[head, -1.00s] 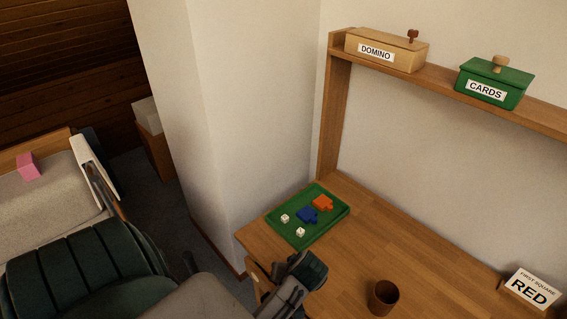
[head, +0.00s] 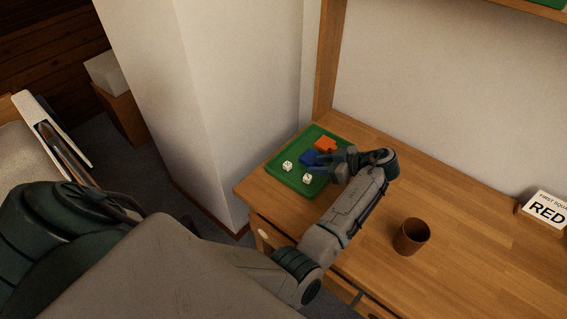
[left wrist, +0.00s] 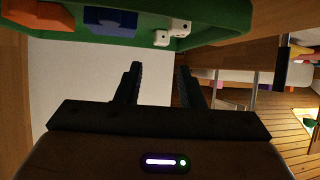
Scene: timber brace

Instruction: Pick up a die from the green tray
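The green tray (head: 274,168) lies on the desk's far left corner. Two white dice with dark pips, one to the left (head: 287,166) and one nearer (head: 307,178), sit in its front part. My left gripper (head: 323,162) is above the tray's right side, close to the blue piece and apart from the dice. In the left wrist view the left gripper's (left wrist: 160,85) two fingers are spread, with nothing between them. There the tray (left wrist: 120,40) crosses the top, with the dice (left wrist: 180,27) at its edge, beyond the fingertips. My right gripper is out of view.
A blue piece (head: 308,158) and an orange puzzle-like piece (head: 326,146) share the tray. A brown cup (head: 411,237) stands on the desk, right of my arm. A RED sign (head: 546,209) is at the far right. A wall and shelf post (head: 330,70) rise behind the tray.

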